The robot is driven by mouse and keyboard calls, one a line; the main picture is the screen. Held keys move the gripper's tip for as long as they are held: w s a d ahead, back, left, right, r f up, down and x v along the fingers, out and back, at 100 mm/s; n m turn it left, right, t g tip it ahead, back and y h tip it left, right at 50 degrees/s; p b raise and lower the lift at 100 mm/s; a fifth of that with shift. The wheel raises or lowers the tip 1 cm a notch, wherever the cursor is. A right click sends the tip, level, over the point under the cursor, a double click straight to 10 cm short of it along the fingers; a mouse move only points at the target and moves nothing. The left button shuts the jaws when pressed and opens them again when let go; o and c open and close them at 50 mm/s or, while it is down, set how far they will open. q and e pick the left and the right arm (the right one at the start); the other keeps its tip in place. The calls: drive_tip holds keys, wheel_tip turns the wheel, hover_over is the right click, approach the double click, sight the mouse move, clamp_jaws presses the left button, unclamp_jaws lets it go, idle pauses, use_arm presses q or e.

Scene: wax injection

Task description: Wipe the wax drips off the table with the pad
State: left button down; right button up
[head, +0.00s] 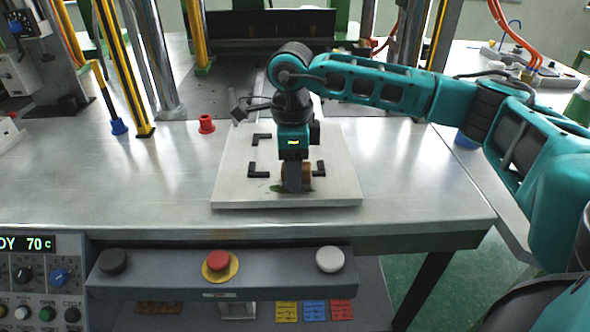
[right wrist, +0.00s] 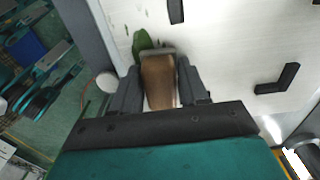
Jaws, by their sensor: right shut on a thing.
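My right gripper (head: 293,186) points down over the pale board (head: 232,190) near its front edge. It is shut on the brown pad (head: 308,172). In the right wrist view, the pad (right wrist: 158,82) sits between the two fingers (right wrist: 157,88), with a grey strip at its far end. A green wax drip (head: 275,188) lies on the board beside the pad. In the right wrist view the green drip (right wrist: 142,42) shows right at the pad's far end, with small dark specks near it. The gripper hides part of the board. My left gripper is not in view.
Black corner brackets (head: 259,174) stand on the board around the gripper. A red cup (head: 206,123) is behind left. A front panel with a red button (head: 218,260) runs below the table edge. The steel table (head: 120,185) is clear left of the board.

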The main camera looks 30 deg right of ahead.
sight(274, 196)
drive_tip(key=shift+w+a+r, duration=0.1)
drive_tip(key=shift+w+a, duration=0.1)
drive_tip(key=shift+w, duration=0.4)
clamp_jaws()
drive_tip(key=shift+s+a+f, duration=0.1)
drive_tip(key=shift+s+a, duration=0.45)
drive_tip(key=shift+s, duration=0.35)
drive_tip(key=shift+s+a+f, duration=0.1)
drive_tip(key=shift+s+a, duration=0.45)
drive_tip(key=shift+s, duration=0.3)
drive_tip(key=shift+w+a+f, duration=0.1)
drive_tip(key=shift+w+a, duration=0.15)
drive_tip(key=shift+a, duration=0.3)
drive_tip(key=shift+w+d+b, duration=0.35)
drive_tip(key=shift+w+d, duration=0.15)
drive_tip(key=shift+w, duration=0.4)
drive_tip(key=shift+w+d, duration=0.4)
drive_tip(key=shift+w, duration=0.2)
drive_tip(key=shift+w+d, duration=0.15)
drive_tip(key=shift+w, duration=0.05)
drive_tip(key=shift+w+a+r, duration=0.35)
drive_tip(key=shift+a, duration=0.2)
drive_tip(key=shift+s+a, duration=0.5)
drive_tip(key=shift+s, duration=0.15)
drive_tip(key=shift+s+a, duration=0.7)
drive_tip(key=shift+s, duration=0.25)
drive_tip(key=shift+f, duration=0.1)
drive_tip(key=shift+d, duration=0.1)
